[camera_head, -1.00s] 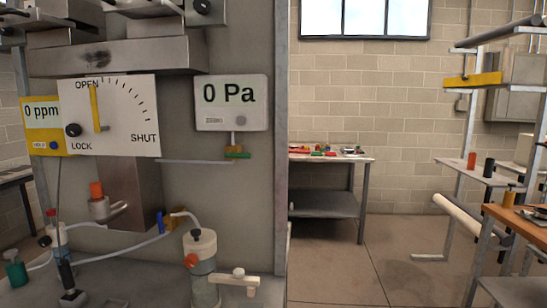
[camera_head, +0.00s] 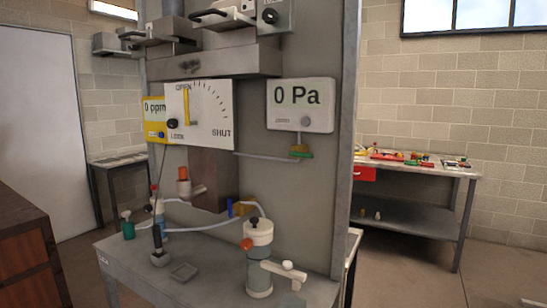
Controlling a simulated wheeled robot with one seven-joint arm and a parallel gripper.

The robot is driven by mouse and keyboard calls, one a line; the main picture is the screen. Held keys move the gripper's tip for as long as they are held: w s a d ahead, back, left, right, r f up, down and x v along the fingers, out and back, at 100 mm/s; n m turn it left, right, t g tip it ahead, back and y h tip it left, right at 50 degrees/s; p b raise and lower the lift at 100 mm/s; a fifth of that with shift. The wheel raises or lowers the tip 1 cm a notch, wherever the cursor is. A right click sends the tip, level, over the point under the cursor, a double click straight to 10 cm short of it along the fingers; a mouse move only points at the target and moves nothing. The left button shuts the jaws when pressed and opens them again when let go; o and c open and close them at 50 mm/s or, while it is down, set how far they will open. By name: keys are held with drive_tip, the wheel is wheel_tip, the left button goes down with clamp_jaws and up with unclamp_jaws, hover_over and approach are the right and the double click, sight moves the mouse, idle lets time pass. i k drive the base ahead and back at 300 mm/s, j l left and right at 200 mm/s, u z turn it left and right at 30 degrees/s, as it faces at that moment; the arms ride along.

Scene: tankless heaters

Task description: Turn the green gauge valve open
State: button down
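The green gauge valve (camera_head: 301,154) is a small green handle on a brass body, just below the white pressure gauge (camera_head: 300,105) that reads 0 Pa. A thin grey pipe (camera_head: 268,156) runs left from the valve along the grey panel. The handle appears to lie level, in line with the pipe; its exact angle is too small to tell. My gripper is not in view.
A grey bench (camera_head: 210,287) in front of the panel (camera_head: 343,135) bears a white-and-grey canister (camera_head: 259,262) with a side lever, and several bottles. A table (camera_head: 418,210) stands behind at right. A wooden cabinet (camera_head: 30,250) is at left.

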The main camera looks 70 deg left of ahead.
sight(294, 153)
drive_tip(key=i+u, duration=0.15)
drive_tip(key=u, duration=0.25)
drive_tip(key=i+j+u, duration=0.1)
drive_tip(key=u, duration=0.3)
drive_tip(key=i+l+u, duration=0.1)
drive_tip(key=i+u, duration=0.25)
drive_tip(key=u, duration=0.4)
drive_tip(key=i+u, duration=0.3)
drive_tip(key=u, duration=0.2)
drive_tip(key=i+l+u, duration=0.25)
drive_tip(key=u, duration=0.25)
drive_tip(key=i+l+u, duration=0.2)
drive_tip(key=u, duration=0.3)
drive_tip(key=i+l+u, duration=0.15)
drive_tip(key=l+u, duration=0.35)
drive_tip(key=i+l+u, duration=0.2)
drive_tip(key=l+u, duration=0.2)
drive_tip(key=k+j, duration=0.15)
drive_tip(key=j, duration=0.2)
drive_tip(key=k+j+z, duration=0.1)
drive_tip(key=j, duration=0.25)
drive_tip(key=k+j, duration=0.25)
drive_tip(key=k+j+z, duration=0.1)
drive_tip(key=j, duration=0.35)
drive_tip(key=k, duration=0.05)
